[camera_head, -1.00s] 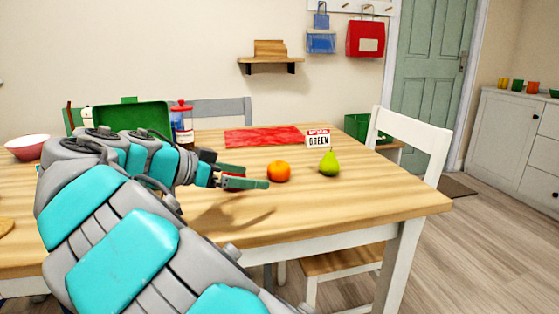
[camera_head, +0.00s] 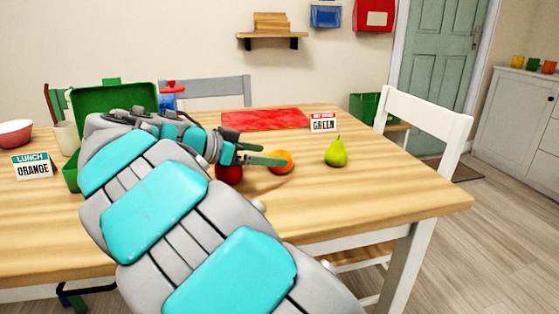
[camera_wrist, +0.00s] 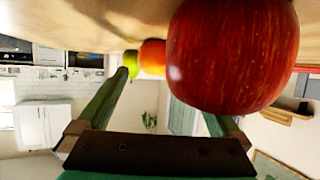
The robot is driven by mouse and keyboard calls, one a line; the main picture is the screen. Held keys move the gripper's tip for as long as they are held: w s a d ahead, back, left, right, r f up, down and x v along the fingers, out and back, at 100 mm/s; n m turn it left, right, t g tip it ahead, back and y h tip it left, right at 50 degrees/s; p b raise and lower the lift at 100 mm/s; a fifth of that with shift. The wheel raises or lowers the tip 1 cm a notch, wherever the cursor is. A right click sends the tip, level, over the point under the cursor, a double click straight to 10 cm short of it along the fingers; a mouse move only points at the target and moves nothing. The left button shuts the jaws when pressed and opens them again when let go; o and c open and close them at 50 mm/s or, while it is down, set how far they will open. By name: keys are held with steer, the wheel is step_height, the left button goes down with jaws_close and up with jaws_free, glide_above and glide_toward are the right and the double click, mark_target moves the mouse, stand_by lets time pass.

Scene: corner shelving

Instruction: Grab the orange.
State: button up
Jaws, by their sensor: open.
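The orange (camera_head: 282,169) rests on the wooden table, partly covered by a finger of my gripper (camera_head: 266,156) in the head view. In the wrist view, which is upside down, the orange (camera_wrist: 152,58) shows small, beyond the open green fingers (camera_wrist: 165,98). My gripper is open, with nothing held between its fingers. A dark red apple (camera_head: 230,174) sits left of the orange, under the fingers; it looms large and close in the wrist view (camera_wrist: 232,55). Whether a finger touches the apple or orange, I cannot tell.
A green pear (camera_head: 336,153) stands right of the orange. An open green box (camera_head: 115,97), mug (camera_head: 66,138) and LUNCH ORANGE card (camera_head: 32,166) are at left. The table's front right is clear.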

mark_target(273, 155)
steer(key=shift+x, duration=1.6)
steer(key=c, duration=1.4)
